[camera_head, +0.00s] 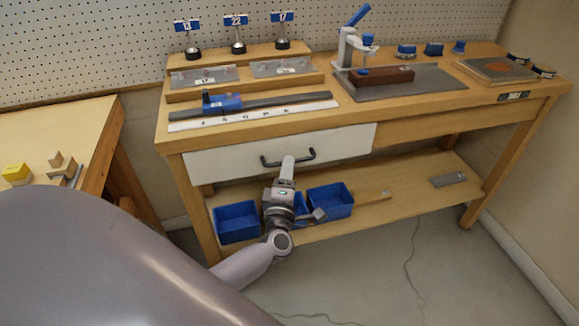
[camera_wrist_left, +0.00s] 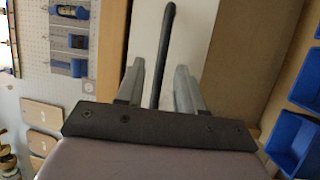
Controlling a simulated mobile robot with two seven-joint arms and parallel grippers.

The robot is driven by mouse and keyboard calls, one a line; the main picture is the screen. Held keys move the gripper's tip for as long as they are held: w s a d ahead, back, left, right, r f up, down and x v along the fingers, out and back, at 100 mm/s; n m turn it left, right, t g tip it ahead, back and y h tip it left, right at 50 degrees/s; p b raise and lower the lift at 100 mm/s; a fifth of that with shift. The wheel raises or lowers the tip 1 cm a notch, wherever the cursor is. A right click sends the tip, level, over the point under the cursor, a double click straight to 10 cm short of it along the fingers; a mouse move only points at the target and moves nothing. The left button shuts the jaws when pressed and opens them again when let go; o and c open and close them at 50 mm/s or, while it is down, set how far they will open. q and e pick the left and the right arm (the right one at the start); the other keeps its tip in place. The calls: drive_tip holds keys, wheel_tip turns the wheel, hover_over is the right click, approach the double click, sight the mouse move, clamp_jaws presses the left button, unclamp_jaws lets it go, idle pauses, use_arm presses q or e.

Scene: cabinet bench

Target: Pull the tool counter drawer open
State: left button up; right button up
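The tool counter drawer has a white front (camera_head: 345,143) under the left part of the wooden counter top. It looks about flush with the counter's frame. Its dark bar handle (camera_head: 306,155) runs across the front; in the left wrist view the handle (camera_wrist_left: 164,50) stands upright in the picture. My left gripper (camera_head: 288,160) is at the handle's middle. In the left wrist view my left gripper (camera_wrist_left: 158,82) has one finger on each side of the handle, with visible gaps, so it looks open around it. The handle's middle is partly hidden in the head view. My right gripper is not in view.
Blue bins (camera_head: 237,222) stand on the lower shelf (camera_head: 350,205) beneath my left gripper. The counter (camera_head: 415,112) carries gauges, a ruler and a clamp. A second wooden table (camera_head: 75,120) stands at the left. The floor (camera_head: 370,270) in front is clear.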

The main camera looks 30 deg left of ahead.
use_arm(q)
drive_tip(key=shift+x, duration=0.85)
clamp_jaws()
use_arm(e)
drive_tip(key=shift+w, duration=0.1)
